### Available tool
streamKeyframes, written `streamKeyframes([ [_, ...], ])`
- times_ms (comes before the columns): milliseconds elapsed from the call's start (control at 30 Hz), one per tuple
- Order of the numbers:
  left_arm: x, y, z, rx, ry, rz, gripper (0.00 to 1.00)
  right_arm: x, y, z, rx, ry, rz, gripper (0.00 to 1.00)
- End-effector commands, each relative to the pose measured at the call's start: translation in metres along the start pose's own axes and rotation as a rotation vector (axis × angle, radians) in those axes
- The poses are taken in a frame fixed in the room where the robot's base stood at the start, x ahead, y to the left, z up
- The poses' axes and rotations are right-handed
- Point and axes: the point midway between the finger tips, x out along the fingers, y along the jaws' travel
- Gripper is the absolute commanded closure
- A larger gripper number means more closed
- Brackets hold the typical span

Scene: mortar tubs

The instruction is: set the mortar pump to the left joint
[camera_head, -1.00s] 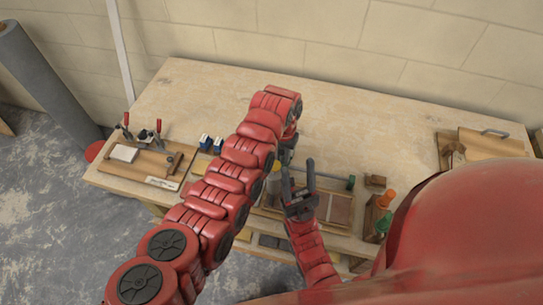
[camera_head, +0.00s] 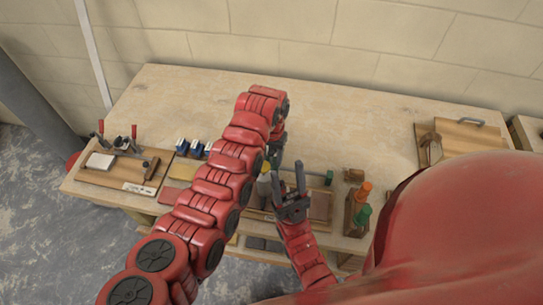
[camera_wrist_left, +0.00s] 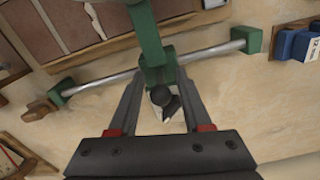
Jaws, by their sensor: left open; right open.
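A green slider (camera_wrist_left: 152,50) sits on a metal rod (camera_wrist_left: 108,81) with green end blocks. I take it to be the mortar pump. A dark round knob (camera_wrist_left: 161,96) and a pale pointed piece show below it. My left gripper (camera_wrist_left: 160,85) is open, with one finger either side of the slider's lower part and knob. I cannot tell whether the fingers touch it. In the head view my left arm hides most of the rod; one green end (camera_head: 329,177) shows. My right gripper (camera_head: 289,178) is open and empty in front of the rod.
A board with red-handled clamps (camera_head: 118,180) lies at the left end of the table (camera_head: 340,115). Blue-and-white boxes (camera_head: 190,147) stand beside it. Orange and green bottles (camera_head: 361,205) stand at the right front. The back of the table is clear.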

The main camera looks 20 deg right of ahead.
Motion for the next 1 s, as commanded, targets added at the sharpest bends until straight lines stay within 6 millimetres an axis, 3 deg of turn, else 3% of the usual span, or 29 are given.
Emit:
streamKeyframes([
  [233, -0.03, 0.001, -0.002, 0.0, 0.008, -0.001, 0.51, -0.017, -0.001, 0.003, 0.0, 0.0, 0.0, 0.5],
  [333, -0.058, 0.0, -0.003, -0.001, 0.011, -0.002, 0.51, -0.028, -0.001, 0.005, 0.0, 0.0, 0.0, 0.5],
  [400, -0.083, -0.001, -0.002, -0.003, 0.007, -0.003, 0.51, -0.023, -0.001, 0.004, 0.0, 0.0, 0.0, 0.5],
  [533, -0.111, 0.0, -0.002, -0.001, 0.004, -0.005, 0.51, -0.025, -0.001, 0.004, 0.0, 0.0, 0.0, 0.5],
  [800, -0.152, 0.002, -0.002, 0.001, 0.003, -0.007, 0.51, -0.034, -0.002, 0.006, 0.0, 0.0, 0.0, 0.5],
  [1000, -0.169, 0.004, -0.002, 0.002, 0.002, -0.005, 0.51, -0.037, -0.002, 0.006, 0.0, 0.0, 0.0, 0.5],
])
